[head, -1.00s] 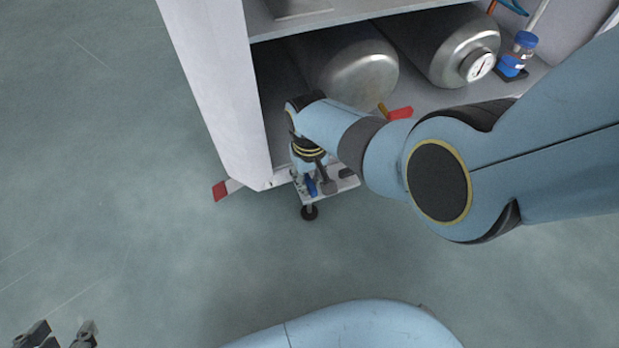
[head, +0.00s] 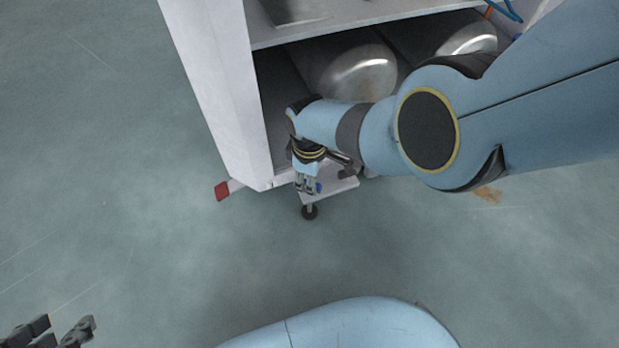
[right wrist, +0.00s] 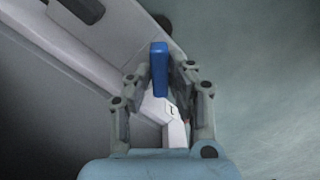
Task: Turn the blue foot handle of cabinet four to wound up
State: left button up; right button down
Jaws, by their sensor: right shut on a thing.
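The blue foot handle (right wrist: 160,68) stands between the fingers of my right gripper (right wrist: 159,78) in the right wrist view. My right gripper (head: 307,187) is shut on it, low at the front corner of the white cabinet (head: 213,90). My left gripper (head: 60,332) is open and empty at the bottom left.
A red-ended lever (head: 223,190) sticks out at the cabinet's left corner. Metal cylinders (head: 358,78) lie on the cabinet's lower shelf, close behind my right arm.

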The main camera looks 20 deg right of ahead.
jog(key=n, duration=0.4)
jog(key=shift+n, duration=0.3)
pick_arm(q)
jog(key=shift+s+r+g, duration=0.15)
jog(key=shift+r+g, duration=0.25)
jog(key=shift+r, duration=0.05)
pick_arm(e)
jog(key=shift+n, duration=1.9)
jog(key=c, duration=1.2)
grip_release()
jog(key=shift+c, duration=0.2)
jog(key=shift+r, duration=0.2)
jog(key=shift+r, duration=3.55)
